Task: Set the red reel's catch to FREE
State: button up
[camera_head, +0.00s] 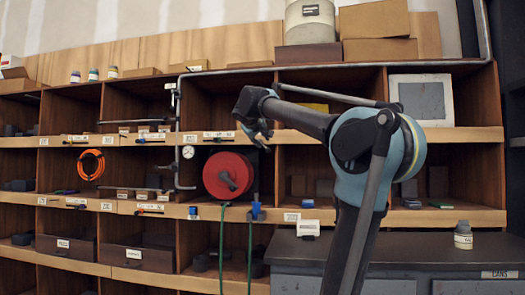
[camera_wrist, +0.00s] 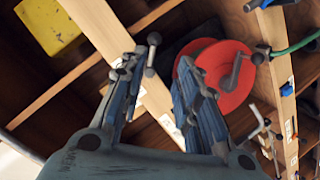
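The red reel (camera_head: 222,170) sits in a middle cubby of the shelf, with a dark crank on its face. In the wrist view the red reel (camera_wrist: 212,62) lies just beyond and to the right of the fingertips. A short dark lever with a ball end (camera_wrist: 153,45) shows near the fingertips; I cannot tell if it is the catch. No FREE marking is readable. My gripper (camera_head: 260,138) is above and right of the reel in the head view. In the wrist view my gripper (camera_wrist: 160,75) has its fingers apart with nothing held between them.
A shelf board (camera_head: 310,136) with labels runs above the reel. A gauge and pipe (camera_head: 188,152) stand to its left. Green hoses (camera_head: 249,255) hang below, near a blue fitting (camera_head: 256,209). An orange coil (camera_head: 91,165) hangs further left. A grey cabinet (camera_head: 400,252) stands lower right.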

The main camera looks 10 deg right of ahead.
aim_at(263, 146)
jog(key=shift+n, duration=0.3)
jog(key=r+x, duration=0.1)
jog(key=x, duration=0.4)
jog(key=w+a+r+x, duration=0.1)
jog(key=x, duration=0.5)
jog(key=r+x, duration=0.1)
jog(key=x, duration=0.5)
jog(key=shift+w+a+f, duration=0.1)
jog(key=shift+w+a, duration=0.25)
jog(key=shift+w, duration=0.05)
grip_shut()
